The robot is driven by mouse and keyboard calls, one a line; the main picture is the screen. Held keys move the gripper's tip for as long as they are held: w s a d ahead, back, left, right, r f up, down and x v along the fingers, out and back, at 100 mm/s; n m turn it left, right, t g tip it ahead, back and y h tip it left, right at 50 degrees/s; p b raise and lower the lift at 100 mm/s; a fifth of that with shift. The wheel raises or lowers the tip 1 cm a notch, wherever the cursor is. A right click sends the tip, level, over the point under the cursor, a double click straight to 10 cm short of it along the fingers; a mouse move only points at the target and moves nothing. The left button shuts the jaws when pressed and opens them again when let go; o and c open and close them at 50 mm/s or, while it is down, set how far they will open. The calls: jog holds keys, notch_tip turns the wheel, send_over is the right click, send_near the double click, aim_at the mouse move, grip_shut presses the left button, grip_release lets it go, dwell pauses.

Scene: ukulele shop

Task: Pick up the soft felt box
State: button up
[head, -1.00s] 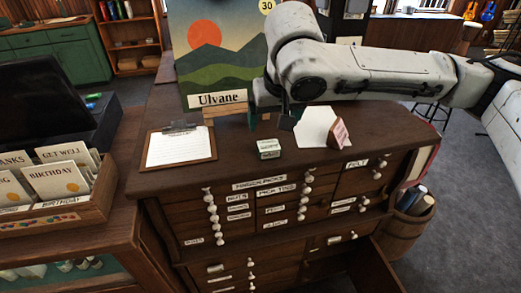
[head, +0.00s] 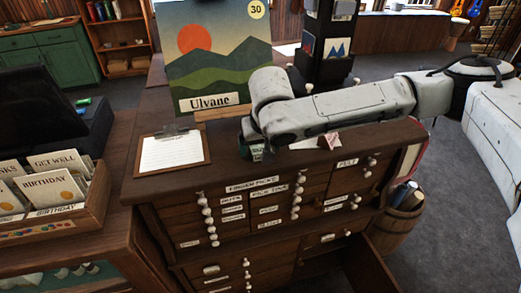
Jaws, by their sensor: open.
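The felt box (head: 257,154) is a small dark green box with a pale label on top. It sits on the dark wooden top of the drawer cabinet, right of the clipboard, and is largely hidden by my arm's end. My gripper (head: 254,149) is open and low over the cabinet top, right at the box. One dark finger shows at the box's left side. The other finger is hidden, so I cannot tell whether the box lies between the fingers or is touched.
A clipboard (head: 174,151) lies left of my gripper. The Ulvane landscape poster (head: 219,62) stands close behind it. A small pink-and-white card (head: 329,141) is partly covered by my arm. A dark display stand (head: 326,55) is behind. A card tray (head: 65,220) is at left.

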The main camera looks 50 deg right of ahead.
aim_at(260, 147)
jog(key=c, duration=1.1)
jog(key=shift+r, duration=0.1)
jog(key=shift+r, duration=0.4)
notch_tip(260, 147, up, 2)
jog(key=shift+r+b, duration=0.1)
jog(key=shift+b, duration=0.6)
jog(key=s+r+b, duration=0.3)
jog(key=s, duration=0.1)
jog(key=s+r+b, duration=0.3)
jog(key=s, duration=0.2)
jog(key=s+r+b, duration=0.2)
jog(key=s+r, duration=0.1)
jog(key=s, duration=0.2)
jog(key=shift+a+r+b, duration=0.35)
jog(key=shift+r+b, duration=0.05)
